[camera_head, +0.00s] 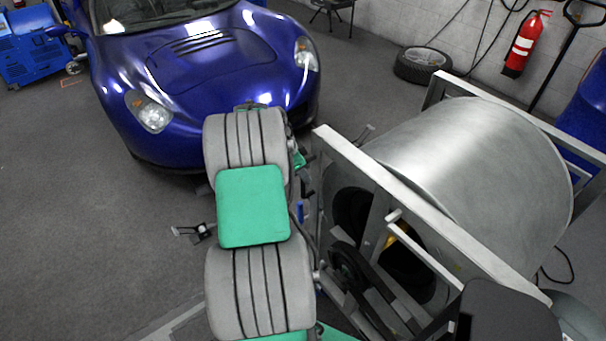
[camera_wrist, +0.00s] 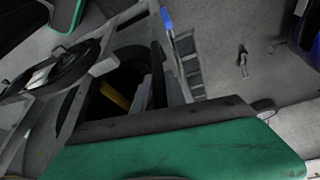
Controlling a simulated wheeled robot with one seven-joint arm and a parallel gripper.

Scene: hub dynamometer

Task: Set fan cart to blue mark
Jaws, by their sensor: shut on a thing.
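The fan cart, a large grey metal drum (camera_head: 470,165) in a pale metal frame (camera_head: 420,210), stands right of my arm in the head view. Its dark opening with a yellow part (camera_wrist: 115,96) shows in the wrist view. My grey and green arm reaches up beside the frame. My gripper (camera_head: 300,160) is mostly hidden behind the arm, close to the frame's near-left corner. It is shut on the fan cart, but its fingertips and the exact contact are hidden. I cannot make out a blue mark on the floor.
A blue car (camera_head: 210,65) stands just beyond my arm. A tyre (camera_head: 422,65) and a red fire extinguisher (camera_head: 524,45) are by the back wall. A small metal fixture (camera_head: 195,232) is on the floor left of my arm.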

